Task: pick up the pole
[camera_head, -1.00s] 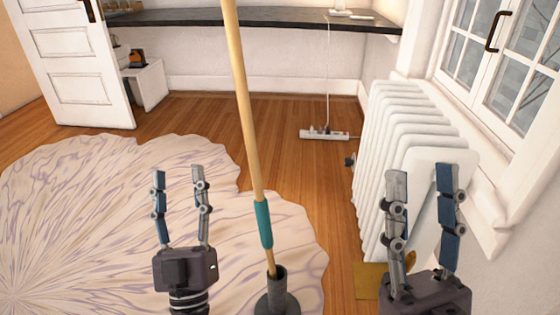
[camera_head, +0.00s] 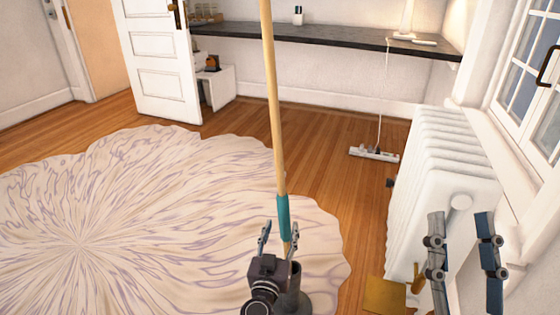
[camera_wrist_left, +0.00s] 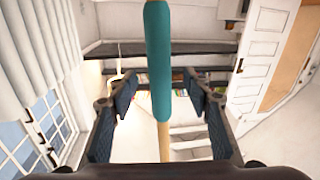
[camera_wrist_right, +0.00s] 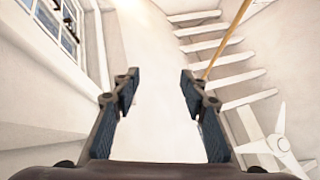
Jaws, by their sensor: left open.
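The pole (camera_head: 275,120) is a long pale wooden stick with a teal grip (camera_head: 284,218) low on it. My left gripper (camera_head: 279,228) is open at the pole's lower part, by the teal grip. In the left wrist view the pole's teal part (camera_wrist_left: 157,60) shows between the two spread fingers, with a gap on each side. How deep it lies between them I cannot tell. My right gripper (camera_head: 462,215) is open and empty in front of the radiator; the pole (camera_wrist_right: 228,38) shows off to its right in the right wrist view.
A white radiator (camera_head: 440,180) stands at the right, under a window (camera_head: 535,80). A dark shelf (camera_head: 320,38) runs along the back wall. A power strip (camera_head: 374,154) lies on the wooden floor. A patterned rug (camera_head: 150,220) covers the left floor.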

